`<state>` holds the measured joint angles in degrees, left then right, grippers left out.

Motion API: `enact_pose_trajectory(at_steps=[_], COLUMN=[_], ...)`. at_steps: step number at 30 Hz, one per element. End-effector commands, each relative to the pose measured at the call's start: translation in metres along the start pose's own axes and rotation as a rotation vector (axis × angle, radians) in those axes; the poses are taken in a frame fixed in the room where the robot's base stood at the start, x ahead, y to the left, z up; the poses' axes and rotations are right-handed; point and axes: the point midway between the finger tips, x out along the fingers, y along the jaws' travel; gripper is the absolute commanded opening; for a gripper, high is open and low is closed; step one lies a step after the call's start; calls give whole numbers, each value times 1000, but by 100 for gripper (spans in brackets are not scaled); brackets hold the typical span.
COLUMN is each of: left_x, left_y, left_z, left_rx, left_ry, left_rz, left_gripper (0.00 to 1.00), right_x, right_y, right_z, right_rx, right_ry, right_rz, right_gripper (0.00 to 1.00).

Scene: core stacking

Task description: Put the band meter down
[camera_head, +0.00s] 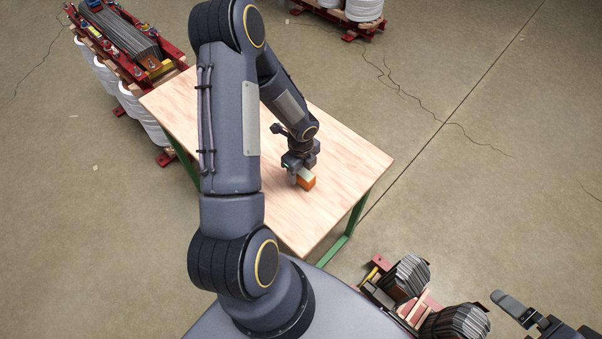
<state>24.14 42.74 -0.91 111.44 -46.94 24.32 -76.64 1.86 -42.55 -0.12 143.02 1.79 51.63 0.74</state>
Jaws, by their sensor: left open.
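The band meter appears to be the small orange and pale block (307,182) on the wooden table, near its front right part. My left gripper (298,176) points down right at the block, its fingers beside or around it. The jaws are open, and the gripper hides part of the block. The block seems to rest on the tabletop, though its underside is hard to see. My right gripper (516,308) shows only in part at the lower right corner, away from the table, and its jaw state is unclear.
The wooden table (350,160) with green legs is otherwise bare where visible. A red-framed core assembly with white coils (125,50) stands at its back left. Stacked laminations (405,277) lie on a red frame at the lower right. Another coil unit (364,8) stands at the top.

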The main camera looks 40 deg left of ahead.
Motion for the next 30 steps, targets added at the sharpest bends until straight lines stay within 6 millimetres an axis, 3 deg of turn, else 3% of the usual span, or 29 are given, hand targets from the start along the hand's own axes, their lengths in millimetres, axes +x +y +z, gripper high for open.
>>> enact_pose_trajectory(at_steps=[3,9,19,23,30], left_x=[-30,-69,-111,-155,-240], left_y=[-1,0,2,13,59], left_z=[1,1,-2,-12,-54], left_rx=[-2,-1,-74,-300,-901], left_ry=[-3,-2,-5,1,141], left_rz=[-7,-4,-20,-74,-193], left_gripper=[54,54,54,54,54], right_x=[0,0,-1,-1,-1], right_y=[0,0,0,0,0], right_z=[0,0,0,0,0], right_rx=[0,0,0,0,0], right_ry=[0,0,0,0,0], right_rz=[0,0,0,0,0], right_gripper=[100,100,100,100,100])
